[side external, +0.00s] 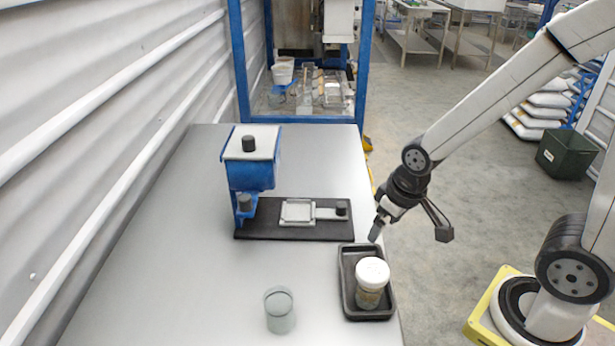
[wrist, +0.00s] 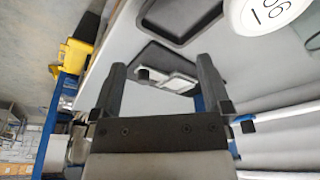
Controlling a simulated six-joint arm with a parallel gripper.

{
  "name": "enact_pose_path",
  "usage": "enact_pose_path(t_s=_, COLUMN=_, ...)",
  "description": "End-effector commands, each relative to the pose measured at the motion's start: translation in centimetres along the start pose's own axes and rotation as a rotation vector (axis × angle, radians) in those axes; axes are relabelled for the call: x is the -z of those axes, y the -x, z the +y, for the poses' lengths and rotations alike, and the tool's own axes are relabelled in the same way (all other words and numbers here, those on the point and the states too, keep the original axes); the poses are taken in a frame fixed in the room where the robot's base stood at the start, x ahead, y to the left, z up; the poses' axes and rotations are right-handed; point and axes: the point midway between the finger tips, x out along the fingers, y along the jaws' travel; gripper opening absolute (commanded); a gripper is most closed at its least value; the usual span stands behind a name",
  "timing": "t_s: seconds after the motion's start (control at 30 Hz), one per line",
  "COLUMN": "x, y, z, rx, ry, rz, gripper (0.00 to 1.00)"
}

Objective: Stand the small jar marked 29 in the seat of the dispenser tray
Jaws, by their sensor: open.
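The small jar (side external: 369,295) has a white lid and brownish contents. It stands upright in a shallow black tray at the table's right edge. Its lid, with dark marks partly cut off, shows at the top right of the wrist view (wrist: 262,14). The dispenser tray (side external: 298,212) is a pale square frame with a handle and black knob, on the dispenser's dark base; its seat looks empty. My gripper (side external: 376,230) is open and empty, above the black tray's far end and apart from the jar. Its two fingers also show in the wrist view (wrist: 161,75).
The blue dispenser (side external: 250,172) with a white top stands left of its tray on the dark base (side external: 270,232). A clear glass cup (side external: 279,312) stands at the front of the table. The black tray (side external: 346,265) has a raised rim. The left of the table is clear, beside a corrugated wall.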

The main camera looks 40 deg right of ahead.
Motion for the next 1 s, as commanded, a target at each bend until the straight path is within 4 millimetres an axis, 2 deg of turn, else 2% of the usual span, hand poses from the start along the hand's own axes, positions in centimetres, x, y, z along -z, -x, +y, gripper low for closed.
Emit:
enact_pose_path(t_s=0.17, x=0.8, y=0.0, z=-1.1, rx=0.008, ry=0.028, rz=-0.011, gripper=0.99)
enact_pose_path(t_s=0.37, x=2.9, y=0.1, z=-4.6, rx=0.029, ry=0.116, rz=-0.053, gripper=0.99)
enact_pose_path(t_s=0.6, x=5.3, y=0.6, z=-12.0, rx=0.053, ry=0.272, rz=-0.128, gripper=0.99)
enact_pose_path(t_s=0.8, x=5.8, y=1.3, z=-18.5, rx=0.059, ry=0.395, rz=-0.186, gripper=0.99)
enact_pose_path(t_s=0.9, x=5.7, y=1.7, z=-20.9, rx=0.059, ry=0.44, rz=-0.205, gripper=0.99)
enact_pose_path(t_s=1.0, x=5.5, y=1.9, z=-22.3, rx=0.057, ry=0.467, rz=-0.219, gripper=0.99)
